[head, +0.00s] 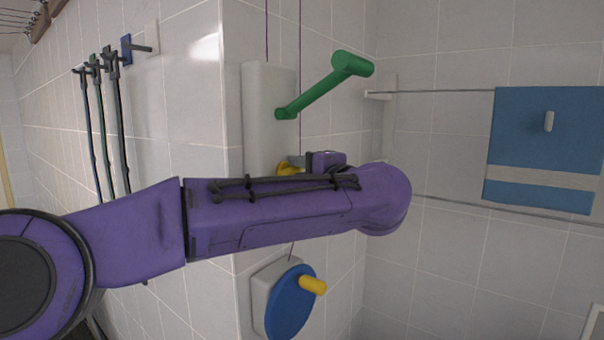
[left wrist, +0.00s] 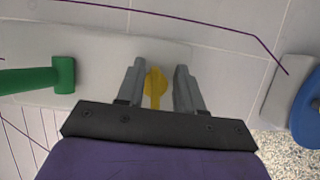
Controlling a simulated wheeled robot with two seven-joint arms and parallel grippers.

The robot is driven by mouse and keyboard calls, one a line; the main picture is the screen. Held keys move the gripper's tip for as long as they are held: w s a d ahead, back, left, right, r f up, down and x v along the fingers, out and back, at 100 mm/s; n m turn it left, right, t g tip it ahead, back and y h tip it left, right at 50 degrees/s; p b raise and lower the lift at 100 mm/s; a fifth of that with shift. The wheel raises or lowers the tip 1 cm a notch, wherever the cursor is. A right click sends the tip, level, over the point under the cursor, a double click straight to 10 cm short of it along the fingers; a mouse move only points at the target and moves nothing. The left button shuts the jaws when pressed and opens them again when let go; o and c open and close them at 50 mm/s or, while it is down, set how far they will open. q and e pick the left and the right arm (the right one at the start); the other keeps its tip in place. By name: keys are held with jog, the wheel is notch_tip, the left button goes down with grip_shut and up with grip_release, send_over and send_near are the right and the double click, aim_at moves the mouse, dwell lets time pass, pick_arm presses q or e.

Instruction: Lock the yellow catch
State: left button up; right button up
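The yellow catch (left wrist: 154,86) is on a pale upright panel (head: 268,100) on the tiled wall. In the left wrist view it shows between the two grey fingers of my left gripper (left wrist: 160,76), which stand apart with a gap on each side of it. I cannot tell how deep the catch sits between them. In the head view my purple left arm covers most of this spot; only a bit of the yellow catch (head: 288,168) and part of my left gripper (head: 300,161) show above the forearm. My right gripper is not in view.
A green crank handle (head: 322,88) juts from the panel above the catch. Below is a blue disc (head: 290,303) with a yellow knob (head: 313,285). A blue towel (head: 543,150) hangs on rails at right. Leads hang on hooks at left. Thin cords run along the wall.

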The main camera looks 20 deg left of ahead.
pick_arm(q)
jog(key=b+v, duration=0.2)
jog(key=v, duration=0.8)
jog(key=shift+s+d, duration=0.2)
